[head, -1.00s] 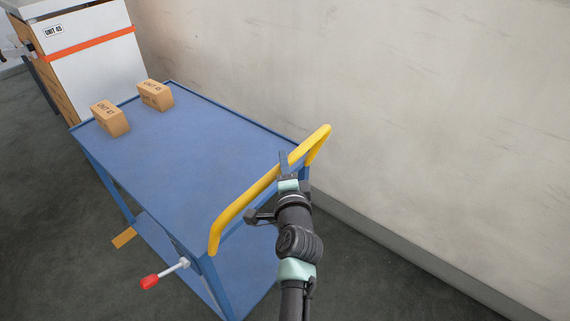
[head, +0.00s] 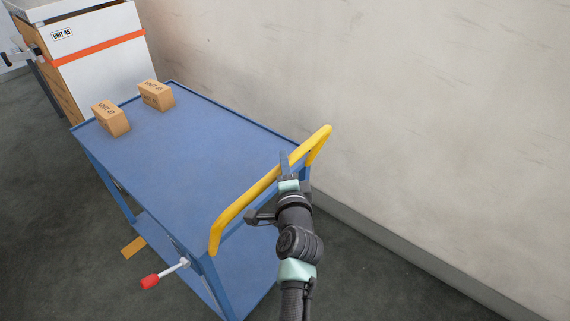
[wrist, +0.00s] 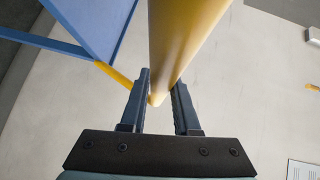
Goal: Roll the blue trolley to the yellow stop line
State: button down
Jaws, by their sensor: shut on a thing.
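The blue trolley (head: 185,150) stands along the wall with its yellow push handle (head: 235,208) at the near end. My gripper (head: 272,190) is shut on this handle. In the wrist view the handle bar (wrist: 182,40) runs between the two fingers of my gripper (wrist: 162,88).
Two cardboard boxes (head: 111,118) (head: 156,95) sit on the trolley's far end. A white and wooden unit with an orange band (head: 95,55) stands just beyond. A red-tipped lever (head: 150,282) sticks out at the near left. The wall (head: 400,120) is close on the right.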

jog(key=c, duration=0.7)
grip_release()
jog(key=shift+d, duration=0.1)
jog(key=shift+o, duration=0.2)
jog(key=shift+s, duration=0.15)
jog(key=p+v, duration=0.1)
jog(key=v, duration=1.1)
jog(key=shift+s, duration=0.35)
jog(key=shift+d+r, duration=0.1)
jog(key=shift+r, duration=0.05)
notch_tip(320, 180, up, 29)
jog(key=n+t+p, duration=0.2)
jog(key=n+t, duration=0.3)
jog(key=n, duration=0.3)
jog(key=s+r+n+t+h, duration=0.1)
jog(key=s+r, duration=0.3)
jog(key=r, duration=0.4)
jog(key=s+d+r+n+t+h+p, duration=0.1)
jog(key=s+r+n+t, duration=0.2)
jog(key=s+r, duration=0.2)
jog(key=s+d+r+n+t+p, duration=0.1)
jog(key=s+r, duration=0.3)
jog(key=r, duration=0.8)
jog(key=shift+s+n+t+h, duration=0.4)
jog(key=shift+n+t, duration=0.2)
jog(key=shift+n, duration=0.1)
